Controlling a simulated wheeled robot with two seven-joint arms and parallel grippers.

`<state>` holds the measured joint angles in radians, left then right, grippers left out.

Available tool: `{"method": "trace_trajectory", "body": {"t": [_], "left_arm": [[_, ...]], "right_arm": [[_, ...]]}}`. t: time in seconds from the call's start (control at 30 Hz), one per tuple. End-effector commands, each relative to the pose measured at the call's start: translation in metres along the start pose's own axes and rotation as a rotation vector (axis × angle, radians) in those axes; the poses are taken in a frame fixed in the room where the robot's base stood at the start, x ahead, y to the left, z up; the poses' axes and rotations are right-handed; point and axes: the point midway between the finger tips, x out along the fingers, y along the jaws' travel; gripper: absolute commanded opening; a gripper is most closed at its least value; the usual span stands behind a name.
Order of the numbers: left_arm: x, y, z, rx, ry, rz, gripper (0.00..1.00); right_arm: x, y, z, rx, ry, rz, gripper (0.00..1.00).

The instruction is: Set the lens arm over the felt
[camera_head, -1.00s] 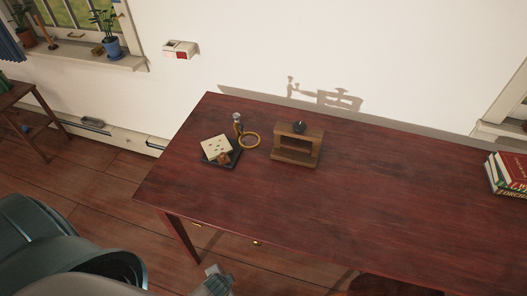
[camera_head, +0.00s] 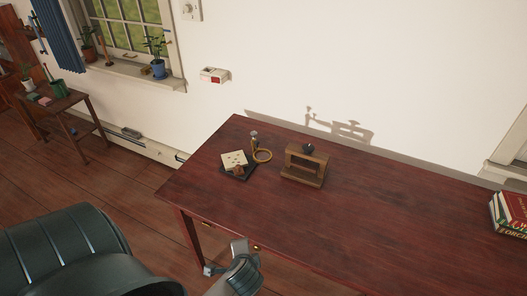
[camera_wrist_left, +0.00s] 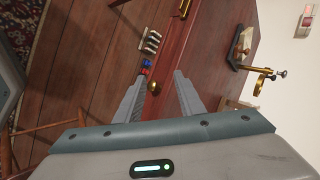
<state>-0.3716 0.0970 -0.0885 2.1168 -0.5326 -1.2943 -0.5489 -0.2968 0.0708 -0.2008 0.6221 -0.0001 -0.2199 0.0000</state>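The lens arm shows as a brass ring (camera_head: 262,156) beside a small post (camera_head: 254,138) at the table's back left. The felt appears to be the cream, dark-spotted pad (camera_head: 231,158) on a dark base, left of the ring. The ring is out to the right of the pad, not over it. In the left wrist view the brass arm (camera_wrist_left: 262,70) and the base (camera_wrist_left: 239,45) show at the upper right. My left gripper (camera_head: 224,257) is in front of the table's front edge, away from the stand. Its fingers (camera_wrist_left: 156,92) are apart and empty.
A wooden stand with a dark knob (camera_head: 306,164) is right of the ring on the red-brown table (camera_head: 370,215). Books (camera_head: 509,216) lie at the right end. The table's middle is clear.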

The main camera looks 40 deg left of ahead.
Motion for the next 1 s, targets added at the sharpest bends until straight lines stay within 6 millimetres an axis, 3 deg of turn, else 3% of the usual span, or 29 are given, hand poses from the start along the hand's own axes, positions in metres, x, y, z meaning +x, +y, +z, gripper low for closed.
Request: {"method": "trace_trajectory", "body": {"t": [0.3,0.57,0.77,1.0], "left_arm": [[0.009,-0.043,-0.002,0.166,-0.057,-0.135,0.35],[0.027,-0.078,-0.011,0.379,-0.131,-0.262,0.35],[0.043,-0.12,-0.028,0.659,-0.243,-0.398,0.35],[0.057,-0.181,-0.069,1.16,-0.477,-0.575,0.35]], "right_arm": [[-0.002,0.015,0.009,-0.006,-0.01,0.015,0.31],[-0.002,0.012,0.006,-0.004,-0.008,0.012,0.31],[-0.001,0.002,0.004,0.0,-0.006,0.002,0.31],[-0.001,0.001,0.004,0.0,-0.005,0.001,0.31]]}}
